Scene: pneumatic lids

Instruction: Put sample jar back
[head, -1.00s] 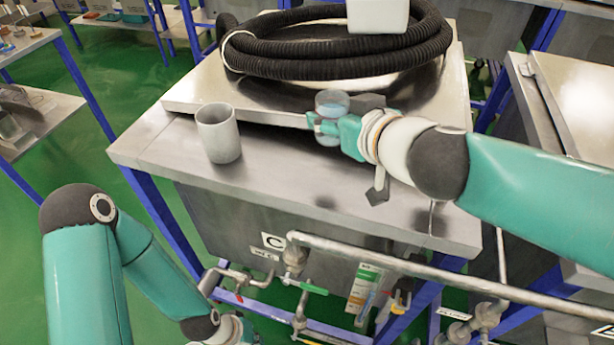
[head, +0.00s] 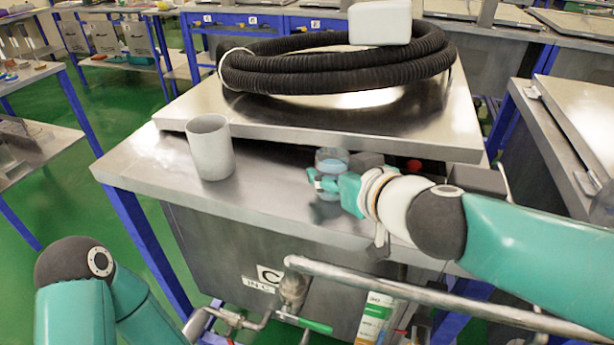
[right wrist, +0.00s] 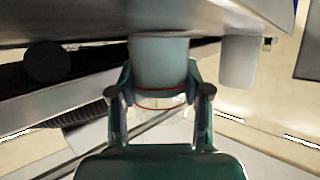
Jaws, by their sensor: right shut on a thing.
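The sample jar (head: 332,160), clear with a blue band or contents, is held between the fingers of my right gripper (head: 335,181). It is upright near the front edge of the metal bench top (head: 270,190), in front of the raised lid plate. I cannot tell whether its base touches the bench. In the right wrist view the jar (right wrist: 160,72) stands between both fingers of the gripper (right wrist: 160,92), which sit on its sides. My left arm shows at the lower left of the head view; its gripper is out of the frame.
A black coiled hose (head: 340,70) and a white block (head: 380,22) lie on the lid plate (head: 190,102). A pipe (head: 400,285) runs along the bench front. Clear bench lies between mug and jar.

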